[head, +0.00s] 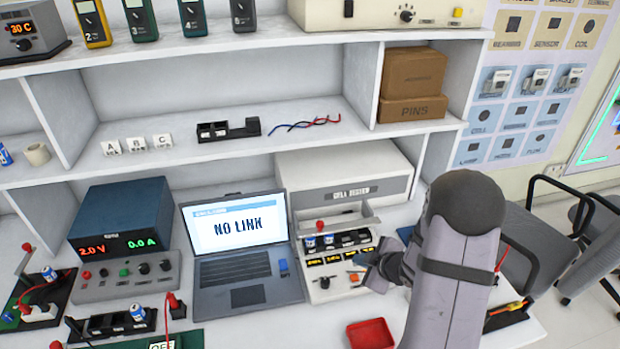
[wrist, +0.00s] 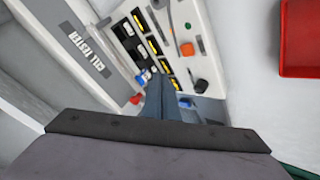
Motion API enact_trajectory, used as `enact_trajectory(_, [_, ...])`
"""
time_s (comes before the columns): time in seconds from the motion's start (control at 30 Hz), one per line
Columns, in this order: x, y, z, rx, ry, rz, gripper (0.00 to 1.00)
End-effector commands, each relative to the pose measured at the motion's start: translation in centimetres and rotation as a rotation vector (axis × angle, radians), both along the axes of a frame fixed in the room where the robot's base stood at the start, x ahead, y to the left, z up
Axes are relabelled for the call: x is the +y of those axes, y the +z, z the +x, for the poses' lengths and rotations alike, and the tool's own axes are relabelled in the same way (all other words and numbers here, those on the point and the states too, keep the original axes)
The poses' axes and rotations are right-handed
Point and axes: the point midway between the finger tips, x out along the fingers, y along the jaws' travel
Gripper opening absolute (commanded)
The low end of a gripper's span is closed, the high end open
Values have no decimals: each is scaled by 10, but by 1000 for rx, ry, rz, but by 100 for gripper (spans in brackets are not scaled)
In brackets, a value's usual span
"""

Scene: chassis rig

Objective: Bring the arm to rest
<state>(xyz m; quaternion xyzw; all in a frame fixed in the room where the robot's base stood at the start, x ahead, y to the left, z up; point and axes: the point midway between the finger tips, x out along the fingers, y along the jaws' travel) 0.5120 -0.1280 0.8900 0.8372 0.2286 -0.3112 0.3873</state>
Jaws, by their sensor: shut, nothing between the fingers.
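My gripper (head: 370,265) hangs over the bench at the right, in front of the cell tester (head: 300,200). In the wrist view its fingers (wrist: 157,82) are together with nothing between them. They are above the front panel of the tester, near its row of slots. My arm's thick grey forearm covers part of the bench to the right of the tester, so what lies behind it is hidden.
A laptop (head: 240,290) reading NO LINK stands left of the tester. A blue power supply (head: 118,215) is farther left. A red tray (head: 369,335) lies at the front. Shelves (head: 240,155) run above the bench. A chair (head: 540,250) stands at the right.

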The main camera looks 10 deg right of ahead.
Motion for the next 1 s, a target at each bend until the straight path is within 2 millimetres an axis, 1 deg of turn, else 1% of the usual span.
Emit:
enact_trajectory(0.13, [-1, 6, -2, 36, -52, -12, 0])
enact_trajectory(0.23, [-2, 15, -8, 90, -138, -22, 0])
enact_trajectory(0.37, [3, 30, -30, 194, -304, -17, 0])
enact_trajectory(0.47, [15, 42, -58, 291, -456, 11, 0])
enact_trajectory(0.57, [34, 53, -95, 397, -597, 56, 0])
enact_trajectory(0.6, [44, 56, -111, 442, -650, 77, 0])
enact_trajectory(0.67, [59, 62, -134, 506, -719, 110, 0])
enact_trajectory(0.7, [69, 64, -149, 549, -759, 132, 0])
enact_trajectory(0.8, [93, 71, -183, 645, -837, 177, 0])
enact_trajectory(0.9, [112, 76, -208, 721, -889, 212, 0])
enact_trajectory(1.0, [123, 80, -224, 768, -916, 231, 0])
